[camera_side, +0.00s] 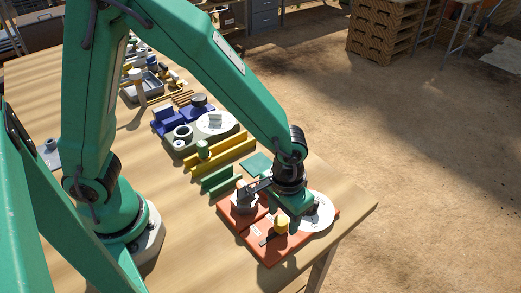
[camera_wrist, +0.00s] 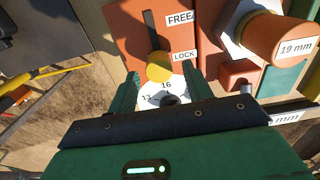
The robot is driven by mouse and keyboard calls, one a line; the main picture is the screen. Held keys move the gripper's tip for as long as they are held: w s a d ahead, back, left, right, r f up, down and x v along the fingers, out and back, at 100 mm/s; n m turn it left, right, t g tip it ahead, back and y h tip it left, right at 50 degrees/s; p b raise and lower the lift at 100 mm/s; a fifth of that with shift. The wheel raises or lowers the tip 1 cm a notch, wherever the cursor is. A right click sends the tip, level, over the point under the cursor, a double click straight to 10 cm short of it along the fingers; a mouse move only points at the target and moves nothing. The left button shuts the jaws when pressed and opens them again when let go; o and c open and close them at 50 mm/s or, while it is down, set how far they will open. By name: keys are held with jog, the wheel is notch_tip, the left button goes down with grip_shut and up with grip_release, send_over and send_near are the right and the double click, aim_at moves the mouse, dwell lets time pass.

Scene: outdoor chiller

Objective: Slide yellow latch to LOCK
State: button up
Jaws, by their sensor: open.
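The yellow latch knob (camera_side: 281,226) stands on the red-orange panel (camera_side: 270,251) at the table's near right end. In the wrist view the yellow knob (camera_wrist: 159,68) is at the end of a dark straight slot (camera_wrist: 150,30), by the LOCK label (camera_wrist: 185,54). The FREE label (camera_wrist: 180,18) is farther up along the slot. My gripper (camera_wrist: 161,88) is open, with one green finger to each side and the knob just beyond the tips, roughly between them. In the side view my gripper (camera_side: 291,208) is low over the panel beside the knob. Contact cannot be told.
A white numbered dial (camera_side: 319,213) lies beside the panel, partly under my gripper. An orange cylinder marked 19 mm (camera_wrist: 275,38) stands right of the slot. Green (camera_side: 220,180) and yellow (camera_side: 222,153) channels lie farther back. The table edge is close on the right.

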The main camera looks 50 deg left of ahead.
aim_at(281, 216)
jog(key=shift+r, duration=3.75)
jog(key=shift+w+a+r, duration=0.1)
jog(key=shift+a+r, duration=0.35)
jog(key=shift+a, duration=0.05)
jog(key=s+a+r+t, duration=0.2)
jog(key=a+r, duration=0.4)
jog(key=a, duration=0.3)
jog(key=s+a+r+t, duration=0.3)
jog(key=s+a+r, duration=0.2)
jog(key=a, duration=0.5)
jog(key=shift+a+r+t, duration=0.25)
jog(key=shift+r+t, duration=0.05)
jog(key=shift+r, duration=0.3)
